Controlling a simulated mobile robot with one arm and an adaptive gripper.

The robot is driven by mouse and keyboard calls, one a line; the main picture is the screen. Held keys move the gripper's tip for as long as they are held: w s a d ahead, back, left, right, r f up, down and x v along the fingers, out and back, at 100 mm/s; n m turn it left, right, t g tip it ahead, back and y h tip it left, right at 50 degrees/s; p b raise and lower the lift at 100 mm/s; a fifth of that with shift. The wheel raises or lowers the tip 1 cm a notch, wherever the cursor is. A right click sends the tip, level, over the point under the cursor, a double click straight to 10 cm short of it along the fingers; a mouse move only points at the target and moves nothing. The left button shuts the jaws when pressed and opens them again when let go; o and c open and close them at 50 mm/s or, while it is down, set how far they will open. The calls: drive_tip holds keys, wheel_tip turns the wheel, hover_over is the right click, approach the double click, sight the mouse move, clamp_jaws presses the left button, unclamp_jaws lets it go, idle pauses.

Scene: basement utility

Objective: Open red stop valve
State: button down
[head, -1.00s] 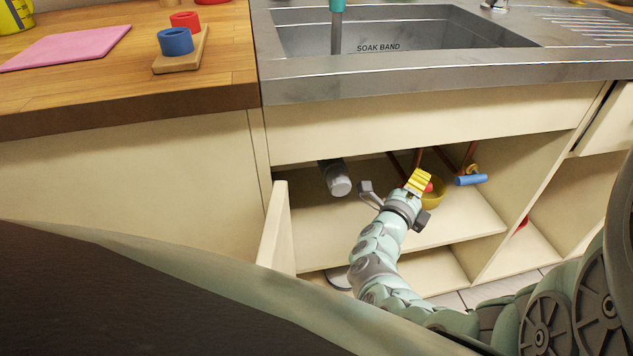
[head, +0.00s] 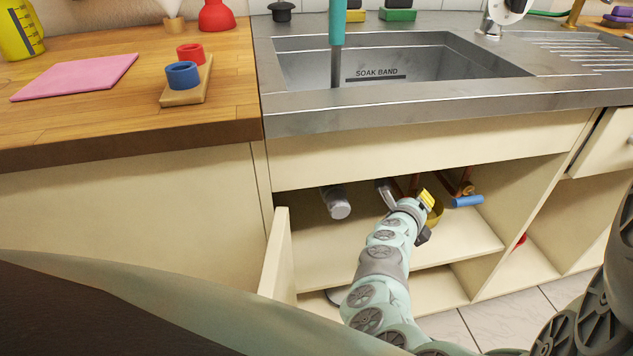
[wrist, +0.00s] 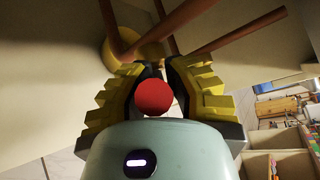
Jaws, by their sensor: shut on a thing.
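The red stop valve's round red handle (wrist: 153,98) shows in the wrist view between the two yellow ridged fingers of my gripper (wrist: 155,92). The fingers are closed on it from both sides. In the head view my gripper (head: 426,199) is inside the open cabinet under the sink, by the copper pipes (wrist: 190,15). The red handle is hidden there behind the gripper. How far the valve is turned cannot be told.
A blue-handled valve (head: 467,201) is just right of my gripper. A grey cylinder (head: 337,203) hangs at left. An open cabinet door (head: 275,253) stands left of my arm. The sink counter (head: 400,112) is above.

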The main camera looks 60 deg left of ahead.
drive_tip(key=shift+w+d+r+m+g+p, duration=0.1)
drive_tip(key=shift+w+r+m+g+p, duration=0.15)
drive_tip(key=shift+m+g+p, duration=0.45)
drive_tip(key=shift+p, duration=0.4)
drive_tip(key=c, duration=0.8)
unclamp_jaws()
drive_tip(key=shift+s+f, duration=0.15)
drive_tip(key=shift+c, duration=0.2)
drive_tip(key=shift+v, duration=0.9)
drive_tip(key=s+d, duration=0.5)
drive_tip(key=s, duration=0.5)
drive_tip(key=shift+s, duration=0.15)
drive_tip(key=shift+o, duration=0.4)
drive_tip(key=shift+d+f, duration=0.1)
